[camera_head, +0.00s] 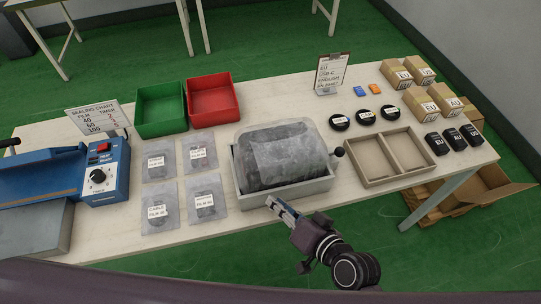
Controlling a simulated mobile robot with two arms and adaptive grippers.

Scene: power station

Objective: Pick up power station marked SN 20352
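A large dark grey rounded object (286,157), seemingly wrapped in a translucent film, sits in a light grey open box (290,192) at the middle of the table. It may be the power station, but no SN 20352 marking can be read on it. My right gripper (273,204) is at the table's front edge, just in front of the box, pointing up and left. No object shows in it, and its finger gap cannot be made out. My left gripper is not in view.
A blue sealing machine (103,172) stands left, with several film packets (157,204) beside it. Green (161,109) and red (212,102) bins stand behind. A divided tray (388,158), black discs (366,116), chargers (452,138) and cartons (396,75) fill the right. A clipboard sign (329,76) stands at the back.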

